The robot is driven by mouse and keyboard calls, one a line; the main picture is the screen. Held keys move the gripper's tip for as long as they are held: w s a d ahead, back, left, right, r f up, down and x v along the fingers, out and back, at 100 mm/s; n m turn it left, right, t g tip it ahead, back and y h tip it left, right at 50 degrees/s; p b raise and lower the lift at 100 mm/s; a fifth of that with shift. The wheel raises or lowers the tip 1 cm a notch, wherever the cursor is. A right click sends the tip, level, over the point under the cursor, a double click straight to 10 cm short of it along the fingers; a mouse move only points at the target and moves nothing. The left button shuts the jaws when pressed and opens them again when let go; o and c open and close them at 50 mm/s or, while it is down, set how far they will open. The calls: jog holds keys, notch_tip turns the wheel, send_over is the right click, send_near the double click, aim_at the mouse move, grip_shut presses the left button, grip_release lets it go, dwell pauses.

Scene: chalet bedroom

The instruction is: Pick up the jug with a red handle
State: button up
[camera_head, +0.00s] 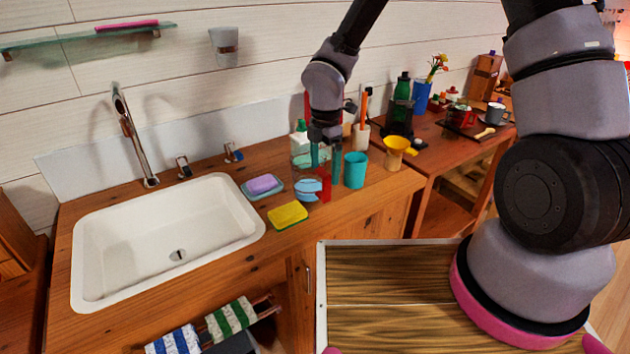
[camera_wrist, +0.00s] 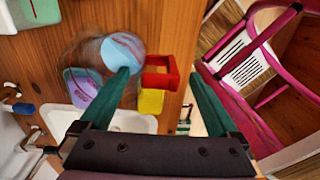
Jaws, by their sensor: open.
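The jug (camera_head: 308,188) is see-through with a blue patch on its side and a red handle (camera_head: 325,187). It stands on the wooden counter to the right of the sink. My gripper (camera_head: 325,172) is over the handle side of the jug, teal fingers pointing down. In the wrist view the jug (camera_wrist: 120,50) is at the left and the square red handle (camera_wrist: 163,72) lies between the two open fingertips. The left finger overlaps the jug's side in the picture; I cannot tell whether it touches.
A turquoise cup (camera_head: 355,170) stands close to the right of my gripper. A yellow sponge (camera_head: 288,215) and a purple soap (camera_head: 262,184) on a dish lie left of the jug. A white-and-green bottle (camera_head: 299,141) stands behind. A yellow cup (camera_head: 397,150) is farther right.

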aim_at(322, 188)
jog(key=f, duration=0.6)
jog(key=shift+s+a+f, duration=0.2)
jog(key=shift+a+f, duration=0.05)
jog(key=shift+f, duration=0.05)
jog(key=shift+c, duration=0.3)
grip_shut()
